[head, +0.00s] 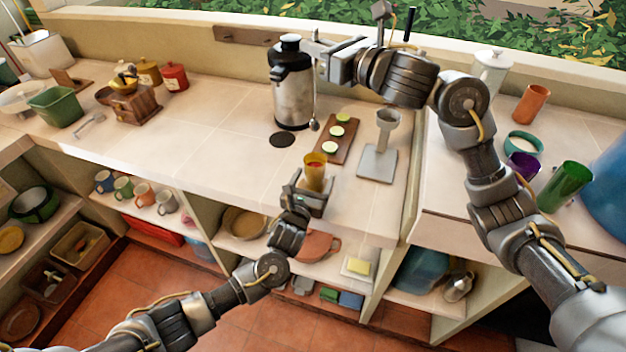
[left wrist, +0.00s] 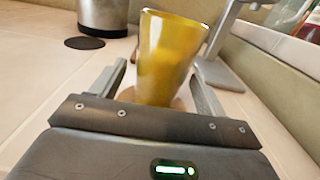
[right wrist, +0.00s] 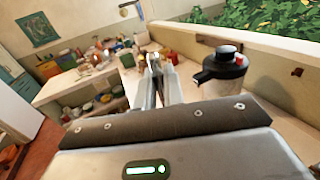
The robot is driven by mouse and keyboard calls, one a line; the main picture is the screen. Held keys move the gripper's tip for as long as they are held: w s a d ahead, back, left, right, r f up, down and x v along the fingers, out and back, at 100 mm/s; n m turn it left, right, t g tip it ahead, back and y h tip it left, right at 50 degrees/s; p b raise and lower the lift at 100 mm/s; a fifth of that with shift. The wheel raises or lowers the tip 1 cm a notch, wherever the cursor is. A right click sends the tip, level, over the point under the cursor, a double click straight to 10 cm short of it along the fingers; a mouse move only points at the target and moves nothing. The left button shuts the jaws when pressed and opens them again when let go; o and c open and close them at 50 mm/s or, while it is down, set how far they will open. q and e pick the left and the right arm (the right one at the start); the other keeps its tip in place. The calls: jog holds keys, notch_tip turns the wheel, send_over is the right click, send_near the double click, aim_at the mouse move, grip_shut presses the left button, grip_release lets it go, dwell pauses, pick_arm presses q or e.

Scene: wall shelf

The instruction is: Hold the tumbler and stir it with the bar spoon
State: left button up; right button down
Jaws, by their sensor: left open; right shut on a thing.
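The amber tumbler (head: 314,176) stands upright near the counter's front edge, with something reddish at its mouth. My left gripper (head: 311,188) is open, its fingers on either side of the tumbler. In the left wrist view the tumbler (left wrist: 168,58) stands between the open fingers (left wrist: 160,88), with gaps showing on both sides. My right gripper (head: 316,50) is shut on the bar spoon (head: 315,98), which hangs roughly upright, its bowl end above the counter behind the tumbler. In the right wrist view the shut fingers (right wrist: 156,72) hide most of the spoon.
A steel canister with a black top (head: 292,98) stands close beside the spoon. A dark disc (head: 282,140), a wooden board (head: 326,154) with green slices and a grey stand (head: 377,163) surround the tumbler. The counter's left middle is clear.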

pick_arm(q)
jog(key=c, duration=1.3)
jog(key=shift+o, duration=0.2)
